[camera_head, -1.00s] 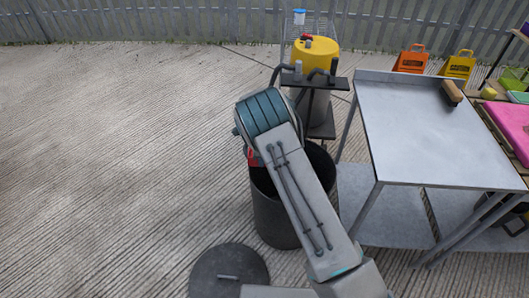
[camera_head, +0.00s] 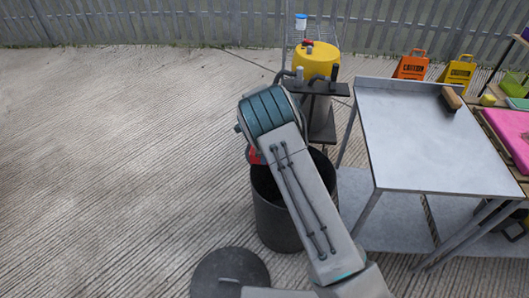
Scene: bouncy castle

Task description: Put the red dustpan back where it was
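A small red piece, likely part of the red dustpan (camera_head: 254,155), shows at the left edge of my arm, above the rim of a dark bin (camera_head: 275,215). The rest of it is hidden behind my arm. My arm reaches from the bottom of the view up over the bin. My gripper is hidden behind the arm's teal-ended link, so I cannot see its fingers or what they hold.
A metal table (camera_head: 430,140) stands on the right with a brush (camera_head: 452,97) on it. Behind the bin is a dark stand with a yellow container (camera_head: 316,60). A round dark lid (camera_head: 230,272) lies on the floor. Orange (camera_head: 411,65) and yellow (camera_head: 457,72) caution signs stand behind the table. The left floor is clear.

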